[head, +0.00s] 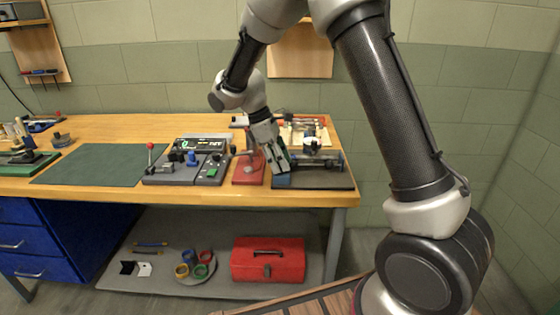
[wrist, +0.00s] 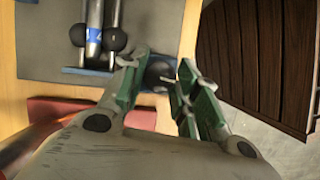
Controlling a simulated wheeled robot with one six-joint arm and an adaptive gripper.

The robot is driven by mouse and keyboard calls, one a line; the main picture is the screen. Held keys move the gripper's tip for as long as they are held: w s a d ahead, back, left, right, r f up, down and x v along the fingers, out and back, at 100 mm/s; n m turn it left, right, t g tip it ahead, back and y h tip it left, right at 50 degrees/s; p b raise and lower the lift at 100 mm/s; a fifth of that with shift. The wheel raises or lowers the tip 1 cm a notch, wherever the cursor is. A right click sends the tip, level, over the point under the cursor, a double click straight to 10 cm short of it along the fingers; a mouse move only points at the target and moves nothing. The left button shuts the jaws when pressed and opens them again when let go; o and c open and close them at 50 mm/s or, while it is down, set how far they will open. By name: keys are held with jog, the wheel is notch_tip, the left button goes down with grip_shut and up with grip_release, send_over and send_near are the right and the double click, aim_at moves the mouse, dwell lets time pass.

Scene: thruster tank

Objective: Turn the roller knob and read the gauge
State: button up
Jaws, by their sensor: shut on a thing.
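My gripper (head: 279,170) points down at the left end of a roller fixture on a dark base plate (head: 325,182), on the right of the bench. In the wrist view, the green-padded fingers (wrist: 163,82) stand either side of a dark round knob (wrist: 160,72) and are shut on it. A silver shaft with a blue band (wrist: 95,38) and dark balls lies beyond the fingers to the left. In the head view, the knob is hidden by my gripper. A small round dark-and-white part (head: 312,144), possibly the gauge, stands behind the fixture; its reading is too small to make out.
Left of the fixture are a red base (head: 249,170), a grey control panel (head: 182,174) with a red-knobbed lever, and a clear green mat (head: 88,165). A red toolbox (head: 268,262) sits on the lower shelf. The bench's right edge is close to the fixture.

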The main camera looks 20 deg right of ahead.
jog(key=o, duration=1)
jog(key=v, duration=1.2)
